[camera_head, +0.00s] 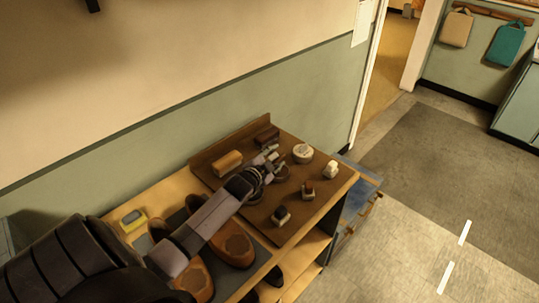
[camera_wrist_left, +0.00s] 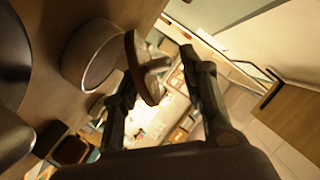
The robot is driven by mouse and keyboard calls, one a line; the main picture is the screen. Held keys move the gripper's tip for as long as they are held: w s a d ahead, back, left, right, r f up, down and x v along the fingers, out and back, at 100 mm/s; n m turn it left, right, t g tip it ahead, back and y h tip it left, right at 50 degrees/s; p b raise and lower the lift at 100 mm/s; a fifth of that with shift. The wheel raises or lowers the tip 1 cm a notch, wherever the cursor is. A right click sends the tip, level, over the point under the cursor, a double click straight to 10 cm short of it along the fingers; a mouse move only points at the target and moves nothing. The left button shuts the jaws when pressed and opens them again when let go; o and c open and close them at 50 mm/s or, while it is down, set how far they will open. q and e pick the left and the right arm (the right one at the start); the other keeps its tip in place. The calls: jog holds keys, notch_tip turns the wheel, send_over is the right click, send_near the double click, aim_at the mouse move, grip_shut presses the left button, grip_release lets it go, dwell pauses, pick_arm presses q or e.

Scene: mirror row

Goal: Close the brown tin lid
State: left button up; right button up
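In the left wrist view a round brown tin (camera_wrist_left: 92,55) stands on the brown board. Its disc-shaped lid (camera_wrist_left: 136,62) is tilted up on edge beside the tin's open side, with a small knob-like part sticking out. My left gripper (camera_wrist_left: 158,66) is open, its two fingers apart, with the lid close to one fingertip; I cannot tell whether they touch. In the head view my left gripper (camera_head: 270,162) is low over the board among the tins and partly hides them. A dark round tin (camera_head: 282,174) shows beside it. My right gripper is not in view.
The brown board (camera_head: 220,179) also bears a tan brush (camera_head: 228,163), a dark brush (camera_head: 267,136), a pale round tin (camera_head: 303,153), a white jar (camera_head: 330,169) and two small brushes (camera_head: 307,191). Brown shoes (camera_head: 232,242) stand under my left arm. The wall is behind.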

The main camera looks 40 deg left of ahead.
pick_arm(q)
jog(key=v, duration=1.1)
jog(key=shift+s+d+r, duration=0.1)
jog(key=shift+s+r, duration=0.05)
jog(key=shift+s, duration=0.2)
